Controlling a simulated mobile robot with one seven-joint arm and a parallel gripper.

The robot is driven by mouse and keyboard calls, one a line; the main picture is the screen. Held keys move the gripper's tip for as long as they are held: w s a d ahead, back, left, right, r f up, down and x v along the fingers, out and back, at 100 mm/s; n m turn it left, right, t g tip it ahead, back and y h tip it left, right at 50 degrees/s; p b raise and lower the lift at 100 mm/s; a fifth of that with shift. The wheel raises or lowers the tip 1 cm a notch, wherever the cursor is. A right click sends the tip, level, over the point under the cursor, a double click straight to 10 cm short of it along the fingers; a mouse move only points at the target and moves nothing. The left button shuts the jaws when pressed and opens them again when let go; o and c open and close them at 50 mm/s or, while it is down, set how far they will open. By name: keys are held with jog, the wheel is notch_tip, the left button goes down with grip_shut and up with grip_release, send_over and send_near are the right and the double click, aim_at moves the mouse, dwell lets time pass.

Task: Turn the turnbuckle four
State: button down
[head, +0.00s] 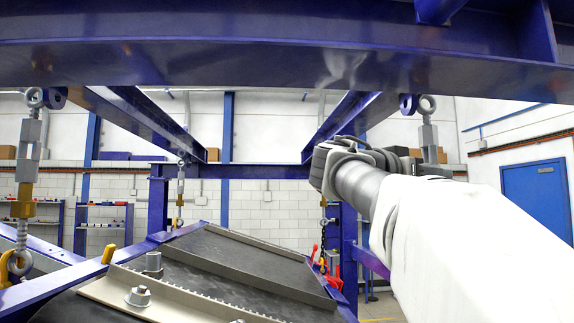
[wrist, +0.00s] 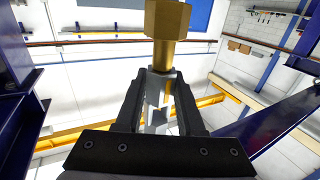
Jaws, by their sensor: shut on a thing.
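My gripper (wrist: 160,78) is shut on a steel turnbuckle body (wrist: 156,98), one finger on each side, in the wrist view. A brass hex nut (wrist: 166,20) on the same rod shows just beyond the fingertips. In the head view the front right turnbuckle (head: 429,134) hangs from an eye under the blue beam, and my arm hides its lower part. My dark wrist is just left of it; my fingertips cannot be made out there. The front left turnbuckle (head: 29,150) has a brass nut below its steel body. Two more hang at the back left (head: 181,186) and back right (head: 323,208).
A blue beam (head: 270,62) crosses overhead, close above my arm. A dark sloping belt (head: 235,250) with bolted pale rails lies below.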

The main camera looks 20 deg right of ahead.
jog(key=shift+f+n+t+b, duration=0.15)
jog(key=shift+n+t+b, duration=0.25)
jog(key=shift+t+b, duration=0.15)
jog(key=shift+n+t+y+b, duration=0.4)
jog(key=shift+n+t, duration=0.1)
jog(key=shift+t, duration=0.55)
jog(key=shift+s+n+t+y+b, duration=0.1)
jog(key=shift+n+t+y+b, duration=0.2)
jog(key=shift+n+t+b, duration=0.15)
jog(key=shift+n+t+y, duration=0.7)
jog(key=shift+n+t, duration=0.25)
jog(key=shift+t, duration=0.3)
jog(key=shift+r, duration=0.2)
